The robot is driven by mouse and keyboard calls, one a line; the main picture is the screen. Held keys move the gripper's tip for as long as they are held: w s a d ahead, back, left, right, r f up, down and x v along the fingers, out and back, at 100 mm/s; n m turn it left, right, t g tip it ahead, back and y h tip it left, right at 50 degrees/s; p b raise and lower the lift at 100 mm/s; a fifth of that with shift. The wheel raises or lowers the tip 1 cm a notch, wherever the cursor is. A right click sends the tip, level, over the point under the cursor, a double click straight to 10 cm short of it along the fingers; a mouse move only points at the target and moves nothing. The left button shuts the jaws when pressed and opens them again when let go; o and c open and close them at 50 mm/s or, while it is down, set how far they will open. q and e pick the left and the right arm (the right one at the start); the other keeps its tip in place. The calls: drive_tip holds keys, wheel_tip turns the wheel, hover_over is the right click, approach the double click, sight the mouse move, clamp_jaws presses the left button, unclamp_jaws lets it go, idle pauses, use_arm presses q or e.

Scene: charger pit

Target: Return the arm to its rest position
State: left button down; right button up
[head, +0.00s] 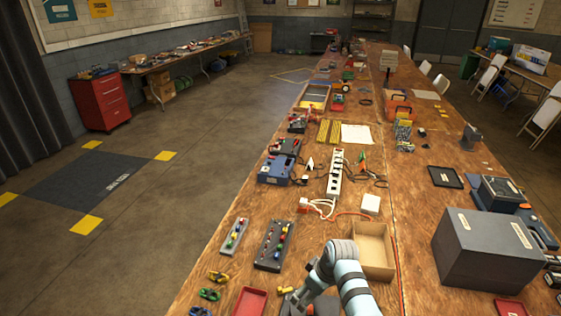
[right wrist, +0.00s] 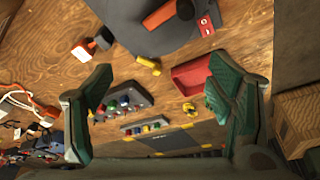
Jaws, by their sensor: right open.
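My right arm (head: 345,272) reaches in from the bottom of the head view, bent over the front part of the wooden table. Its gripper (head: 297,300) points down at the lower edge, small and partly hidden by the arm. In the right wrist view the right gripper (right wrist: 158,95) shows two green fingers spread wide, with nothing held between them. Beyond the fingers lie a dark rack with coloured pieces (right wrist: 123,108) and a red tray (right wrist: 190,74). My left gripper is not in view.
An open cardboard box (head: 373,250) stands right beside the arm. A dark rack (head: 273,245) and a red tray (head: 250,302) lie to its left. A white power strip (head: 335,174) with cables lies farther back. A large grey box (head: 487,249) stands at right.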

drive_tip(key=shift+w, duration=0.1)
drive_tip(key=shift+f, duration=0.1)
drive_tip(key=s+d+f+m+h, duration=0.1)
drive_tip(key=s+d+f+m, duration=0.2)
drive_tip(key=s+d+f, duration=0.35)
drive_tip(key=s+d+r+m+h, duration=0.1)
drive_tip(key=s+d+r+m, duration=0.15)
drive_tip(key=s, duration=0.65)
drive_tip(key=s+d+r+m+t+h, duration=0.1)
drive_tip(key=s+d+r, duration=0.3)
drive_tip(key=s, duration=0.4)
drive_tip(key=s+d+r+m, duration=0.2)
drive_tip(key=s+d+r, duration=0.1)
drive_tip(key=s, duration=0.6)
wheel_tip(320, 180, down, 21)
drive_tip(key=d+g+b, duration=0.1)
drive_tip(key=d+b, duration=0.1)
drive_tip(key=b, duration=0.1)
drive_tip(key=s+f+g+b, duration=0.1)
drive_tip(key=s+f+b, duration=0.1)
drive_tip(key=s+f, duration=1.3)
drive_tip(key=shift+d+f, duration=0.25)
drive_tip(key=shift+f, duration=0.7)
